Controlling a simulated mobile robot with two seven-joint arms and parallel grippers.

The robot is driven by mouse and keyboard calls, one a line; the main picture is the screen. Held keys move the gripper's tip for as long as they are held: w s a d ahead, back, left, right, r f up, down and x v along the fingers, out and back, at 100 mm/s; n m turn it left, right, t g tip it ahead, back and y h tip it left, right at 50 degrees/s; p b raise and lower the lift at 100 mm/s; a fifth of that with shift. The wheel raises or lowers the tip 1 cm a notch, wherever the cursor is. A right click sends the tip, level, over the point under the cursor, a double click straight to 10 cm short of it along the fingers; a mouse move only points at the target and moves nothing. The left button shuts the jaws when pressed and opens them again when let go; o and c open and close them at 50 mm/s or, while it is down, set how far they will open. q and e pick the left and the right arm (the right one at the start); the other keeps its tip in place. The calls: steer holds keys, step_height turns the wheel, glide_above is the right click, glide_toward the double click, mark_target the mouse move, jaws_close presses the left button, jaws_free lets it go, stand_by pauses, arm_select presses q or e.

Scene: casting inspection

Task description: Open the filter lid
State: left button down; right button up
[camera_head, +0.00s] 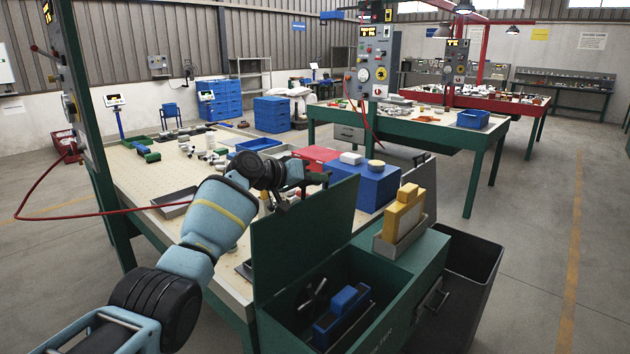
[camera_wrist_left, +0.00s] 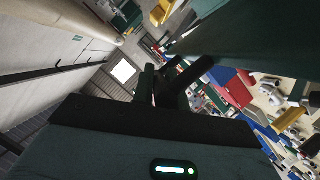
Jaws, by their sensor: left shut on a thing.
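The filter lid (camera_head: 303,235) is a flat dark green panel standing upright, raised at the left side of a green box (camera_head: 405,290). The box is open at the top, with a blue block (camera_head: 343,305) and dark parts inside. My left gripper (camera_head: 300,190) is at the lid's upper edge, its fingertips partly hidden behind the panel. In the left wrist view, its dark fingers (camera_wrist_left: 172,85) are shut beside a dark green panel, the lid (camera_wrist_left: 245,35). The exact grip on the lid is hard to see. My right gripper is not in view.
A yellow part (camera_head: 402,210) stands on the box's right top. A black bin (camera_head: 470,270) stands to its right. The workbench (camera_head: 130,175) behind holds a blue box (camera_head: 365,185), a red case and several small castings. The floor at right is clear.

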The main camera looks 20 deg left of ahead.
arm_select(q)
steer(key=c, duration=1.4)
jaws_free()
steer(key=shift+a, duration=0.1)
steer(key=shift+s+a+r, duration=0.25)
steer(key=shift+s+a, duration=0.1)
steer(key=shift+s, duration=0.15)
steer(key=p+v, duration=0.1)
steer(key=v, duration=0.5)
steer(key=shift+s, duration=0.2)
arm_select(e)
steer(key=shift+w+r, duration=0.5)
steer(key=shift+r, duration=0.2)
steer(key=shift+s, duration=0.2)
